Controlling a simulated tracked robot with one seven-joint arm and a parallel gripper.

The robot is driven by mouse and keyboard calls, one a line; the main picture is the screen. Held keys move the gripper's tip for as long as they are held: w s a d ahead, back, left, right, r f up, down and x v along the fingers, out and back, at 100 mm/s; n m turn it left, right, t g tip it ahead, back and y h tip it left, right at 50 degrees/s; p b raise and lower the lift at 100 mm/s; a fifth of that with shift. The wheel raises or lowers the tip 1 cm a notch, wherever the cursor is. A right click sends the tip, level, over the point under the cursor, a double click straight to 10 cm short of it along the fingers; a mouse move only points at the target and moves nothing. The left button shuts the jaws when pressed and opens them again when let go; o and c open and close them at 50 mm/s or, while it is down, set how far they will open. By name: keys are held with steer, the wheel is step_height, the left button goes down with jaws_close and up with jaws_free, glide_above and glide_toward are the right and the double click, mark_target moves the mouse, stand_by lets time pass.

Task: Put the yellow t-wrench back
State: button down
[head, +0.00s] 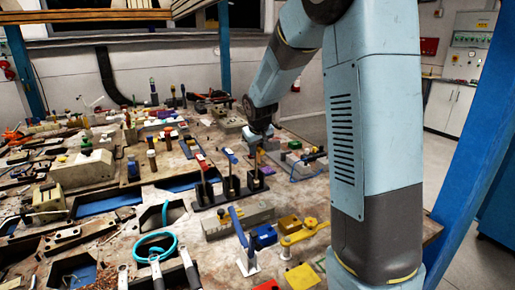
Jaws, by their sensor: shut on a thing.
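My gripper (257,150) is at the end of the arm, low over the right part of a black rack (215,200). It is small and partly hidden here, and it is shut on what looks like the yellow t-wrench (261,158), of which only a small yellow patch shows at the fingers. The rack carries a red-topped tool (201,160) at its left and a blue-topped tool (230,155) in its middle, both upright. The held wrench is above the rack's right end; I cannot tell whether its shaft is in the holder.
A grey block (238,218), a blue block (264,236) and a yellow ring-ended part (303,232) lie in front of the rack. A blue-handled tool (240,232) stands tilted there. The bench's left side is crowded with tools and parts. A blue post (460,170) stands at the right.

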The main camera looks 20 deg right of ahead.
steer(key=shift+f, duration=0.35)
stand_by(0.4)
steer(key=c, duration=0.8)
jaws_free()
steer(key=v, duration=1.3)
steer(key=shift+s+r, duration=0.15)
steer(key=shift+r, duration=0.15)
steer(key=shift+s, duration=0.1)
